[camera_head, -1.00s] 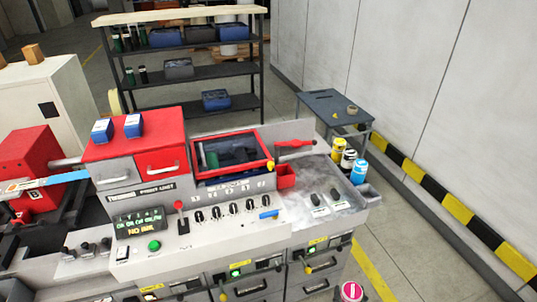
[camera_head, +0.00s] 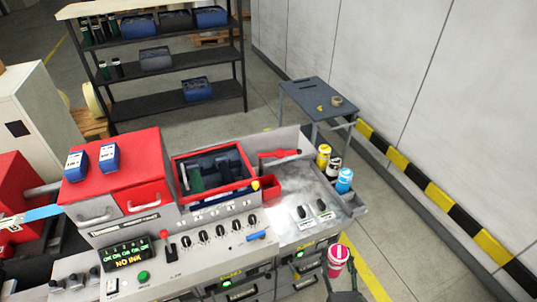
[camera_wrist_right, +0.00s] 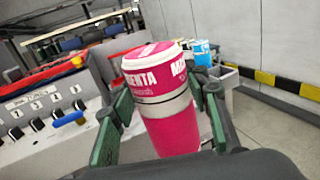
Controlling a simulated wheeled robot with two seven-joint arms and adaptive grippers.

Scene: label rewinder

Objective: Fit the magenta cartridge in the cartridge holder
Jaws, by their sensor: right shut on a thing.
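The magenta cartridge (camera_head: 338,255), pink with a white band, is held upright off the machine's right front corner. My right gripper (camera_head: 337,277) is shut on it. In the right wrist view the cartridge (camera_wrist_right: 172,125) sits between the two green-edged fingers of the gripper (camera_wrist_right: 160,120), its "MAGENTA" lettering partly visible. A red-framed bay (camera_head: 213,172) on the machine top has dark and green shapes inside; I cannot tell whether this is the cartridge holder. My left gripper is not in view.
Yellow (camera_head: 323,155), black-and-white (camera_head: 334,167) and cyan (camera_head: 344,180) cartridges stand along the machine's right edge. The display (camera_head: 126,254) reads "NO INK". A grey table (camera_head: 318,98) stands behind; floor at right is clear.

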